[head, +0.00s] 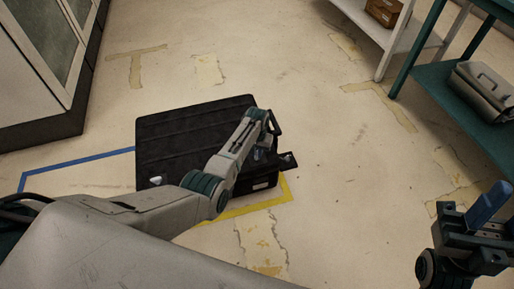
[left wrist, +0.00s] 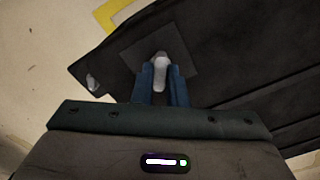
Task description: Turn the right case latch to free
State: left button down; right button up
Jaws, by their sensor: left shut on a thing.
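The black case (head: 190,125) lies flat on the floor in the head view. My left arm reaches across its right part, and my left gripper (head: 262,154) is at the case's right end, partly hidden by the arm. In the left wrist view, the blue fingers of my left gripper (left wrist: 160,84) are shut on a pale grey latch (left wrist: 161,63), which sits on a dark square plate on the case. Another pale latch (head: 155,180) shows at the case's near left corner. My right gripper (head: 489,208) is at the right edge, away from the case; its opening is unclear.
Blue tape (head: 80,159) and yellow tape (head: 245,210) mark the floor around the case. A cabinet (head: 45,60) stands at the upper left. A green shelf (head: 450,87) with a grey case (head: 484,88) stands at the right. The floor between is clear.

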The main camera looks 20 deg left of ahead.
pick_arm(q)
jog(key=m+p, duration=0.1)
jog(key=m, duration=0.2)
jog(key=shift+r+p, duration=0.15)
jog(key=shift+p, duration=0.2)
jog(key=m+p, duration=0.1)
jog(key=m, duration=0.4)
jog(key=shift+m+p, duration=0.4)
jog(key=shift+m, duration=1.3)
pick_arm(e)
jog(key=w+f+m+g+h, duration=0.4)
jog(key=f+m+h, duration=0.2)
jog(key=f+h, duration=0.2)
jog(key=w+f+m+g+h, duration=0.5)
jog(key=f+h, duration=0.3)
jog(key=f, duration=0.2)
jog(key=shift+d+m+h, duration=0.2)
jog(key=shift+m+h, duration=0.2)
jog(key=shift+m, duration=0.4)
jog(key=shift+w+g, duration=0.1)
jog(key=shift+g, duration=0.2)
pick_arm(q)
jog(key=c, duration=1.4)
grip_release()
jog(key=shift+c, duration=0.2)
